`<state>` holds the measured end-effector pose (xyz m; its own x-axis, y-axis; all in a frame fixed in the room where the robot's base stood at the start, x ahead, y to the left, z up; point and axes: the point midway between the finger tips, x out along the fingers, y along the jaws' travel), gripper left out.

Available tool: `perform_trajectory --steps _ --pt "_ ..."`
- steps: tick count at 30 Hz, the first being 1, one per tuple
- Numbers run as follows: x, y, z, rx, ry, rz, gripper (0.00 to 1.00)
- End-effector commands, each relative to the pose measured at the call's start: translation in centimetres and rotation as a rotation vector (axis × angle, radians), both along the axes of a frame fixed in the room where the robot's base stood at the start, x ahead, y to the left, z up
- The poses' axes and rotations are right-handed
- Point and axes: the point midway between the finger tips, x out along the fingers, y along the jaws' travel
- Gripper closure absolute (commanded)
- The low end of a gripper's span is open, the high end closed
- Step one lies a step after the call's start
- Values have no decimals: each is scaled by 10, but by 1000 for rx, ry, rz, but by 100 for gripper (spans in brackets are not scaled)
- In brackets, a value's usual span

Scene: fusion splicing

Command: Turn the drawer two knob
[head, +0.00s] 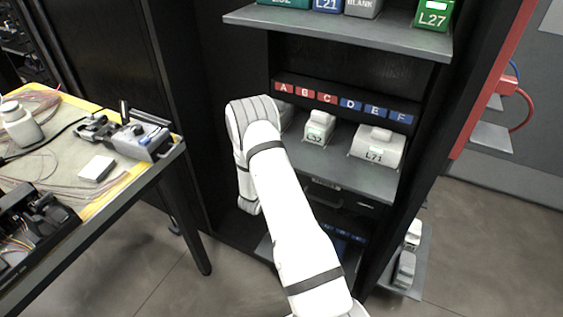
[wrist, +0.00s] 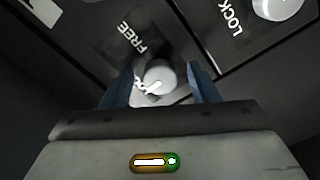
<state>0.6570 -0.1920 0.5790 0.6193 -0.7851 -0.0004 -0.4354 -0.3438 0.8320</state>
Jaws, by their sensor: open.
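In the wrist view a round grey knob (wrist: 158,77) with a white pointer line sits on a dark panel, with the word FREE beside it and another label partly hidden. I cannot read a drawer number on it. My gripper (wrist: 163,88) is open, with its two blue fingers on either side of the knob; I cannot tell if they touch it. A second pale knob (wrist: 276,6) shows at the top right edge beside the word LOCK. In the head view my arm hides the gripper, and dark drawer fronts (head: 338,187) show under the middle shelf.
The cabinet's middle shelf (head: 375,178) holds white units labelled C52 (head: 319,128) and L71 (head: 375,147). An upper shelf (head: 340,33) overhangs it. A workbench (head: 130,178) with tools and cables stands at the left. Open floor lies between them.

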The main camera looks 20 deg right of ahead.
Motion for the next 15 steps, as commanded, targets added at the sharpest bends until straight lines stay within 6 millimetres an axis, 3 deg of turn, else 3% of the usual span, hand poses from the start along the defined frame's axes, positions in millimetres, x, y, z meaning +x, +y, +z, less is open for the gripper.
perform_trajectory --steps 2,15 --pt "0 0 0 0 0 0 47" --pt "0 -1 0 0 -1 -1 83"
